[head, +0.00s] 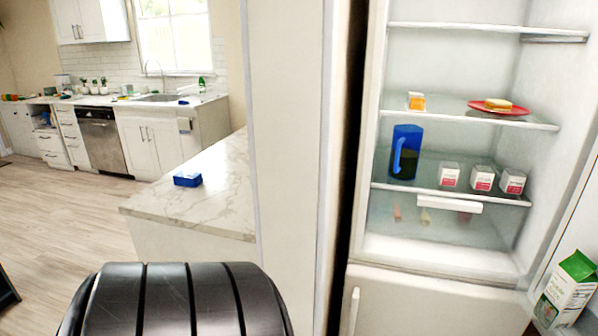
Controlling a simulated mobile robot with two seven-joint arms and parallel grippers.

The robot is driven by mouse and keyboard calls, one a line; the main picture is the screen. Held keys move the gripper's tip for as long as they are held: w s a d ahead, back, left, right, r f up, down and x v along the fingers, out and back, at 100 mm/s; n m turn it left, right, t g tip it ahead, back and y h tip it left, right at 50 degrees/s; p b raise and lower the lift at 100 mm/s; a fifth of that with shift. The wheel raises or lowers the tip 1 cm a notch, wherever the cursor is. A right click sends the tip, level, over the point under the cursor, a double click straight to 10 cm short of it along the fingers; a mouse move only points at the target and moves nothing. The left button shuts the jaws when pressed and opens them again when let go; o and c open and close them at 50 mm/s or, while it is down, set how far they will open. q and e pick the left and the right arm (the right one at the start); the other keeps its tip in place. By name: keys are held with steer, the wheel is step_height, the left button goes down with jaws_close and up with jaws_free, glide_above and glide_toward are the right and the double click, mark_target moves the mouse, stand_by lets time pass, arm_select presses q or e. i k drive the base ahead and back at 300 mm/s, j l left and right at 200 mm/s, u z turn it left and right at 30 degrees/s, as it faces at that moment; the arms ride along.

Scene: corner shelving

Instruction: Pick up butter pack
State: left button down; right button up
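No pack here is readable as butter, so I cannot tell which one it is. Several candidates show in the head view. Three small white-and-red boxes, the left (449,175), the middle (483,179) and the right (512,181), stand in a row on the middle shelf of the open fridge. A small orange-and-white pack (416,102) sits on the shelf above. A small blue box (187,179) lies on the marble counter. Neither of my grippers is in view.
A blue pitcher (405,152) stands left of the boxes. A red plate (477,106) with food is on the upper shelf. A green-and-white carton (568,288) is in the door at lower right. A white panel (290,150) separates the counter (225,205) from the fridge.

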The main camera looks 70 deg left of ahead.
mark_target(182, 178)
steer(key=u, duration=2.9)
steer(key=i+j+z, duration=0.1)
steer(key=z, duration=0.4)
steer(key=i+j+z, duration=0.1)
steer(key=z, duration=0.35)
steer(key=j+z, duration=0.25)
steer(key=z, duration=0.25)
steer(key=j+z, duration=0.25)
steer(key=j, duration=0.5)
steer(key=j+z, duration=0.25)
steer(key=j, duration=0.5)
steer(key=j+z, duration=0.25)
steer(key=j, duration=0.5)
steer(key=k, duration=0.05)
